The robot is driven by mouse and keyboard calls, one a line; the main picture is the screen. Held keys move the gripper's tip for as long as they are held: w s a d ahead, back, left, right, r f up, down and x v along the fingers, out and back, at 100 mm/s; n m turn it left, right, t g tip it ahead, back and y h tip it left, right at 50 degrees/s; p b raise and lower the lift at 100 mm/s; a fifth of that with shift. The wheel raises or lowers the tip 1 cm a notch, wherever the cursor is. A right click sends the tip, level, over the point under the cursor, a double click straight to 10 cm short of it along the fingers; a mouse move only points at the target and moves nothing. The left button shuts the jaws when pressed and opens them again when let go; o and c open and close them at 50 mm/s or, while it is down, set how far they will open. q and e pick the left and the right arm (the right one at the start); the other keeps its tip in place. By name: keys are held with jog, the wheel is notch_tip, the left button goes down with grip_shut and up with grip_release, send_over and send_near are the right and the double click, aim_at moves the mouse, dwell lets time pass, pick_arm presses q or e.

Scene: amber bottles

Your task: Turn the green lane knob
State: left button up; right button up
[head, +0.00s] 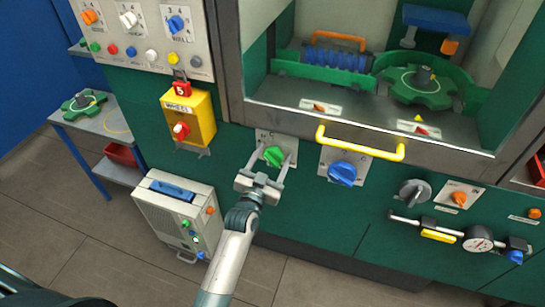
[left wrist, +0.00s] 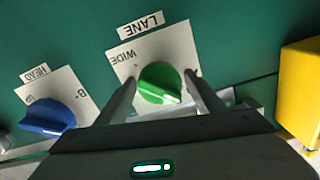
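The green lane knob (head: 273,156) sits on a pale plate on the green machine front. In the left wrist view the green knob (left wrist: 161,83) shows under a LANE label (left wrist: 141,24), with WIDE printed on the plate. A white mark on the knob points to the lower right there. My left gripper (head: 277,150) is open, with one finger on each side of the knob. In the left wrist view the fingers (left wrist: 160,82) stand apart, with small gaps seeming to show beside the knob; contact cannot be told. My right gripper is not in view.
A blue knob (head: 342,173) is right of the green one, below a yellow handle (head: 360,143). A grey case (head: 176,215) stands on the floor below.

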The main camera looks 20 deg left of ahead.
pick_arm(q)
jog(key=shift+s+f, duration=0.1)
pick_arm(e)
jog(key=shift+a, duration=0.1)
pick_arm(q)
jog(key=shift+s, duration=0.6)
jog(key=s+b, duration=0.4)
jog(key=s, duration=1.2)
jog(key=shift+a, duration=0.25)
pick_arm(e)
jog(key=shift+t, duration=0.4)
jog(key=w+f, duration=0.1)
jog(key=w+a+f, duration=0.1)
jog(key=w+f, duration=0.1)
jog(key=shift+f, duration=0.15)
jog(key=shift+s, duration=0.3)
